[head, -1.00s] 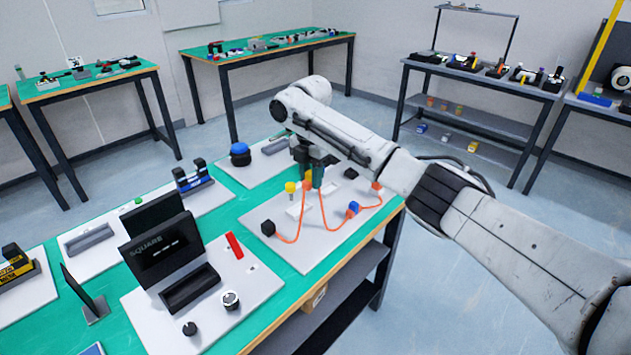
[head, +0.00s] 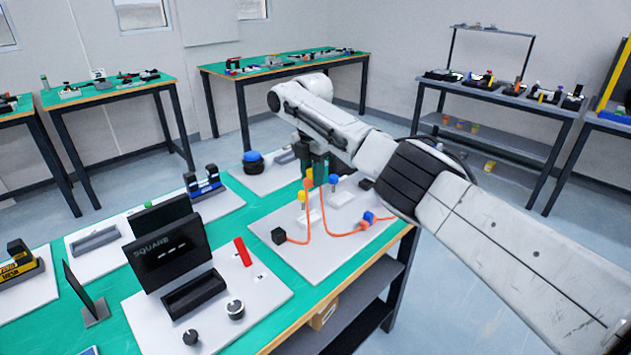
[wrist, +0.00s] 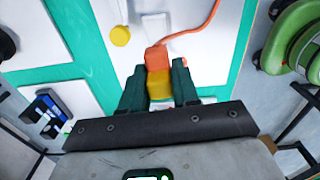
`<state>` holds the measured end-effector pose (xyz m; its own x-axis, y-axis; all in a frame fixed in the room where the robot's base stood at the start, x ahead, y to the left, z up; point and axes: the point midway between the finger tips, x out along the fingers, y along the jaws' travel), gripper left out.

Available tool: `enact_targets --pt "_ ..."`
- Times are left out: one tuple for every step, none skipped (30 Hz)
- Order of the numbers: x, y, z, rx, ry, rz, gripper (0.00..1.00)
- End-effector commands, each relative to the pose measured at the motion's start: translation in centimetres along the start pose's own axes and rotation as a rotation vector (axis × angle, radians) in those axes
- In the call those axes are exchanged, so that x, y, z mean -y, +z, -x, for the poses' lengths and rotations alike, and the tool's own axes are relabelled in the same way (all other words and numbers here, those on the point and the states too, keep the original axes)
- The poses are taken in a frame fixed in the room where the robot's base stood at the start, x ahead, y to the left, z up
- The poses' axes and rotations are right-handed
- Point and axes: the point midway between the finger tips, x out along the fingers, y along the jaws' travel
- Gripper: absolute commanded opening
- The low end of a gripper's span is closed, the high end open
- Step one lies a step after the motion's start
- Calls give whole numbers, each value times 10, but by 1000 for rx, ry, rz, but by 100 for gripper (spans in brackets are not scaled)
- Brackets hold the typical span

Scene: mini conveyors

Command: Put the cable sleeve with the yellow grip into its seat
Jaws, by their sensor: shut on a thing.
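My gripper (head: 313,168) is shut on the yellow grip (wrist: 160,84) of an orange cable sleeve (wrist: 157,57). The sleeve (head: 309,177) hangs above the white board (head: 275,257) with its orange cable trailing below. A yellow-topped post (head: 301,197) stands just below and left of the gripper on a white base; its yellow top (wrist: 120,36) also shows in the wrist view, apart from the sleeve. A blue-topped post (head: 334,181) on another white base stands to the right. Which part is the sleeve's seat is unclear.
A dark panel marked SQUARE (head: 166,254), a red bar (head: 243,252) and knobs stand on the left board. A blue dome (head: 253,162) is behind.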

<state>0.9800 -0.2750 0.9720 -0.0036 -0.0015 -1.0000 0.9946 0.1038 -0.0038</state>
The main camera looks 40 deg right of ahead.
Motion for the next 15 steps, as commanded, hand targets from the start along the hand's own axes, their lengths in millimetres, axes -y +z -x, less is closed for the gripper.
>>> enact_targets --pt "-3 0 -1 1 2 -1 0" --pt "-3 0 -1 0 2 -1 0" --pt "-4 0 -1 0 3 0 0" --pt "-5 -1 -1 0 3 0 0" --pt "-6 -1 0 0 4 0 0" --pt "-6 -1 0 -1 4 -1 0" --pt "-6 0 0 -1 4 -1 0" --pt "-7 0 1 -1 4 -1 0" --pt "-7 0 1 -1 4 -1 0" --pt "-7 0 1 -1 4 -1 0" --pt "-7 0 1 -1 4 -1 0" --pt "-7 0 1 -1 4 -1 0" --pt "-7 0 1 -1 4 -1 0" --pt "-7 0 1 -1 4 -1 0" --pt "-7 0 1 -1 4 0 0"
